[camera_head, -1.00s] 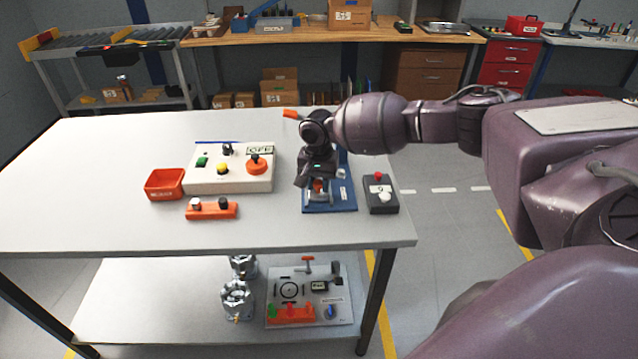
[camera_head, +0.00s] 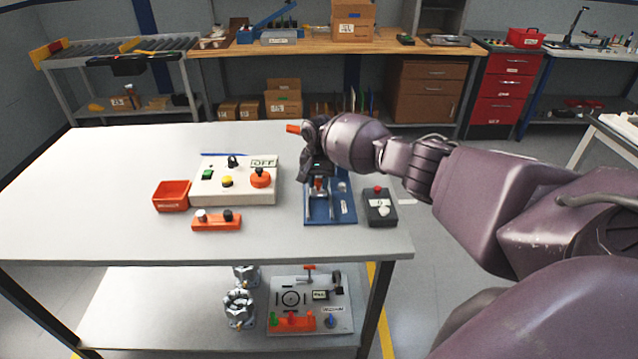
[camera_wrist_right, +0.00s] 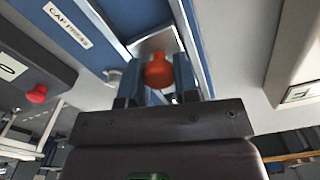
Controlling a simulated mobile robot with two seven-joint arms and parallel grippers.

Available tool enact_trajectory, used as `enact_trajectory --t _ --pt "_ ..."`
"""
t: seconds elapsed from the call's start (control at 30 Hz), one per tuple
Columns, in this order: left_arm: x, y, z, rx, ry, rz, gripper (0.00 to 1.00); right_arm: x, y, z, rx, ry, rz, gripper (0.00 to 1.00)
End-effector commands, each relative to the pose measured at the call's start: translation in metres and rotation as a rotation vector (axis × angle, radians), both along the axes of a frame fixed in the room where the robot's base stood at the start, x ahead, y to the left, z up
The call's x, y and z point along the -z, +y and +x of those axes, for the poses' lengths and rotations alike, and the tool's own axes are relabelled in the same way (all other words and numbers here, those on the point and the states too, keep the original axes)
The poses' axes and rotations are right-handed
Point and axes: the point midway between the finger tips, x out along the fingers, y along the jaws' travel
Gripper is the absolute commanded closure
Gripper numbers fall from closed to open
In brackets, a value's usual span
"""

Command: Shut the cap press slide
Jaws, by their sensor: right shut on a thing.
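The cap press is a blue fixture (camera_head: 343,215) near the table's right edge. Its label "CAP PRESS" shows in the right wrist view on the blue base (camera_wrist_right: 106,53). My right gripper (camera_head: 318,180) reaches over the press from behind and hides part of it. In the right wrist view its fingers (camera_wrist_right: 160,78) are shut around an orange-red knob (camera_wrist_right: 159,70) on the press. A metal part of the slide (camera_wrist_right: 152,44) shows beyond the knob. How far the slide stands along its travel cannot be told. My left gripper is not in view.
A dark button box (camera_head: 379,207) stands close to the right of the press. A white control panel (camera_head: 235,190), a red bin (camera_head: 171,195) and an orange block (camera_head: 216,221) stand to the left. The table's left part is clear.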

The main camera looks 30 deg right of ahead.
Motion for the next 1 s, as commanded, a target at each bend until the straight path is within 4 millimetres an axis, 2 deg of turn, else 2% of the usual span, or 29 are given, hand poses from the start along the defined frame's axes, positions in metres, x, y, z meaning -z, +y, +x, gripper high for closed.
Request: enact_trajectory --t 0.03,0.27,0.3,0.43,0.77,0.87,1.0 --pt "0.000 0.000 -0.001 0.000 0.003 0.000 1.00 -0.006 0.000 0.005 0.000 -0.016 0.001 1.00" --pt "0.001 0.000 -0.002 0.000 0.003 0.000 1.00 -0.007 -0.001 0.005 0.001 -0.019 -0.001 1.00" --pt "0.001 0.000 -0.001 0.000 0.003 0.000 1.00 -0.007 -0.002 0.005 0.001 -0.019 -0.001 0.67" --pt "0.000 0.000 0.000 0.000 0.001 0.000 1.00 -0.005 -0.002 0.004 0.001 -0.014 -0.002 0.47" --pt "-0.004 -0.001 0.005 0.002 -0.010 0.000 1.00 -0.004 -0.002 0.002 0.001 -0.008 -0.002 0.46" --pt "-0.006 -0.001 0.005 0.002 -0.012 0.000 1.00 -0.012 -0.002 0.002 0.001 -0.009 -0.001 0.46" --pt "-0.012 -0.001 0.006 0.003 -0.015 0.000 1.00 -0.033 -0.002 0.002 0.001 -0.011 -0.002 0.46"
